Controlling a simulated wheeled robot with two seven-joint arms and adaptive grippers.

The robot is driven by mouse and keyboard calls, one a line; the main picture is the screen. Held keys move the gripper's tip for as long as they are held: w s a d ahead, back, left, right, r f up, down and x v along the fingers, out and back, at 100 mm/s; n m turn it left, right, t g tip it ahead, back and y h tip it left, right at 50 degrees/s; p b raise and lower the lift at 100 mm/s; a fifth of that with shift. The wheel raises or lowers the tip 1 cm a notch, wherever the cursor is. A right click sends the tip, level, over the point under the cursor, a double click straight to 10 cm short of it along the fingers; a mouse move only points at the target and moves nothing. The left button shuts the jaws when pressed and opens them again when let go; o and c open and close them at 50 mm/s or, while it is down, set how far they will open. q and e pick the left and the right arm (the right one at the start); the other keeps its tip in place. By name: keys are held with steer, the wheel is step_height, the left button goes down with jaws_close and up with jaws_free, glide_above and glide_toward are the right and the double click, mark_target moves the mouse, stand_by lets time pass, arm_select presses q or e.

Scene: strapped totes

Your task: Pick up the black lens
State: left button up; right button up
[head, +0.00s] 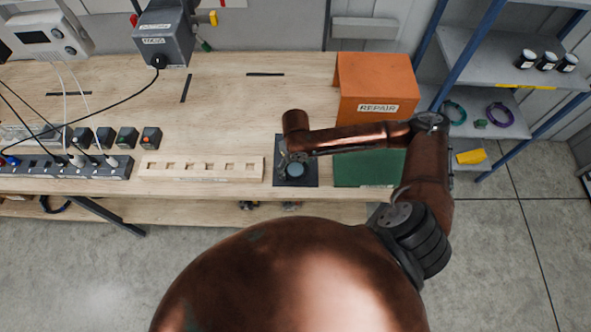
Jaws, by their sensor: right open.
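A small round dark piece with a pale blue-grey glassy top, which looks like the black lens (295,170), sits on a dark mat (308,180) near the front edge of the bench. My right gripper (284,165) points down at the mat's left side, just beside the lens, and is open. The forearm hides the back of the mat, and I cannot tell whether the fingers touch the lens. My left gripper is not in view.
A pale wooden rack (205,172) lies left of the mat. A power strip (50,168) with cables is at left. Several dark jars (547,61) sit on the right shelf. The bench middle is clear.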

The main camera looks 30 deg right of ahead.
steer(key=c, duration=1.3)
steer(key=shift+c, duration=0.5)
steer(key=shift+r, duration=0.1)
